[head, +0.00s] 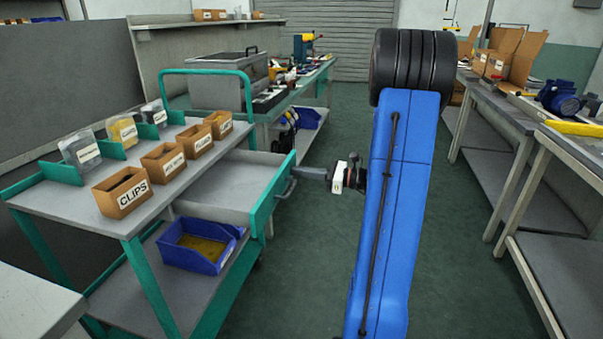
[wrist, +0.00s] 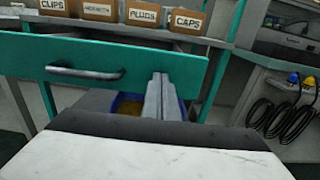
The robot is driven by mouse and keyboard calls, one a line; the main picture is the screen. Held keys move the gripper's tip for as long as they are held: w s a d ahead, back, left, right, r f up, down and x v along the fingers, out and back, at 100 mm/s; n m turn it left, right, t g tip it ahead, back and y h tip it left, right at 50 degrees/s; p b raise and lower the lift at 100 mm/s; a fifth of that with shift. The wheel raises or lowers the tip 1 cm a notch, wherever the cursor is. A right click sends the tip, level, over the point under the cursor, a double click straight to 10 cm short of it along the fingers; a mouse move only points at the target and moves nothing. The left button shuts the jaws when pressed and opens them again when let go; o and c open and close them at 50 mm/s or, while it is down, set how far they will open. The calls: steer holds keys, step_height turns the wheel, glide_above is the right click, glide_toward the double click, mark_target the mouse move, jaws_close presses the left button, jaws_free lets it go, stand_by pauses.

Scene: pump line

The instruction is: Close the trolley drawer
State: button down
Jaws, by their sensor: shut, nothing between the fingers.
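The trolley (head: 150,215) stands at the left with its drawer (head: 225,185) pulled out. The drawer's green front (head: 272,198) faces right and carries a grey bar handle (head: 287,187). In the wrist view the green front (wrist: 180,62) spans the top, with the handle (wrist: 85,73) left of my fingers. My gripper (head: 303,172) is shut and empty, its tips close to the drawer front beside the handle; it also shows in the wrist view (wrist: 161,80). I cannot tell whether the tips touch the front.
Labelled boxes, one marked CLIPS (head: 122,192), stand on the trolley top. A blue bin (head: 200,245) sits on the lower shelf. Workbenches (head: 500,120) line the right side. Coiled black cables (wrist: 285,118) hang at the right in the wrist view. The green floor (head: 300,270) right of the trolley is clear.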

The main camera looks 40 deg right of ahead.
mark_target(237, 168)
steer(key=x, duration=2.2)
steer(key=shift+s, duration=0.1)
steer(key=shift+w+a, duration=0.35)
steer(key=shift+w, duration=0.2)
steer(key=shift+r, duration=0.15)
steer(key=shift+w+r, duration=0.1)
